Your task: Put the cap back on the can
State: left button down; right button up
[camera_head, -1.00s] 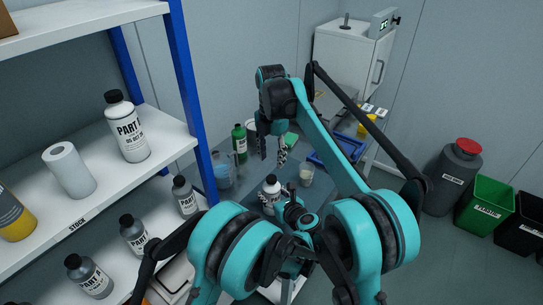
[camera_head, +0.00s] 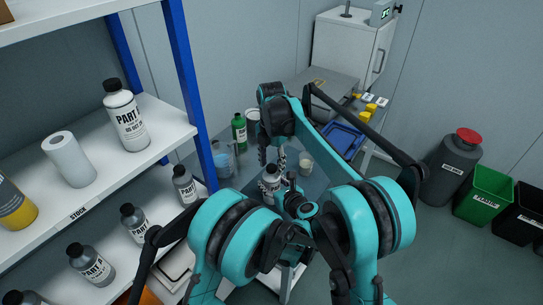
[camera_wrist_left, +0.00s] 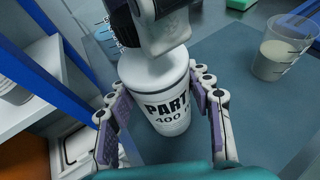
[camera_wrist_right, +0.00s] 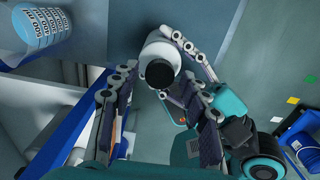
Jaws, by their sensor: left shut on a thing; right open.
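The can (camera_wrist_left: 160,88), white with a black PART label, stands upright between the fingers of my left gripper (camera_wrist_left: 163,105), which is shut on it. It also shows in the head view (camera_head: 269,184). The black cap (camera_wrist_right: 159,74) is at the top of the can in the right wrist view; I cannot tell whether it is seated. My right gripper (camera_wrist_right: 155,84) is open just above the can, its fingers apart on either side of the cap.
A cup of pale liquid (camera_wrist_left: 283,50) stands beside the can on the grey mat. A green bottle (camera_head: 239,131), a clear beaker (camera_head: 223,160) and a blue tray (camera_head: 343,140) are close by. The shelf's blue post (camera_head: 190,85) rises at the left.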

jog(key=shift+f, duration=0.2)
jog(key=shift+c, duration=0.3)
grip_shut()
